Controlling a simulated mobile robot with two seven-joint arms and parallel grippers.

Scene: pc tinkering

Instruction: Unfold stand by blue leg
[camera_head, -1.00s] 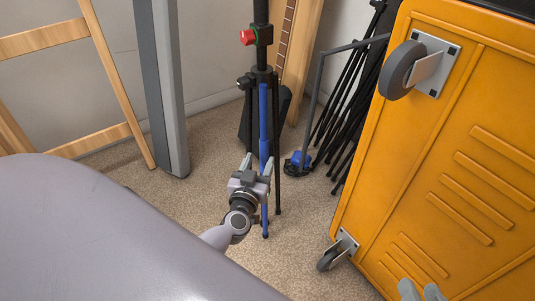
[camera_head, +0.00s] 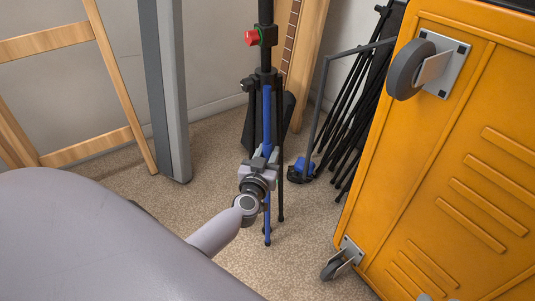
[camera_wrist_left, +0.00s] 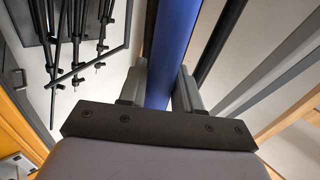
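The black stand (camera_head: 265,50) is upright on the carpet, with a red knob (camera_head: 251,38) on its pole. Its blue leg (camera_head: 267,115) hangs down along the pole beside the black legs. My left gripper (camera_head: 265,157) is at the lower half of the blue leg with one finger on each side. In the left wrist view the blue leg (camera_wrist_left: 170,45) passes between the two fingers, which look closed against it. A small grey tip of my right gripper (camera_head: 424,297) shows at the bottom edge; the rest is out of view.
A large orange case (camera_head: 450,170) with grey wheels stands at the right. Folded black stands (camera_head: 358,110) lean behind it. A wooden frame (camera_head: 85,150) and a grey post (camera_head: 168,90) are at the left.

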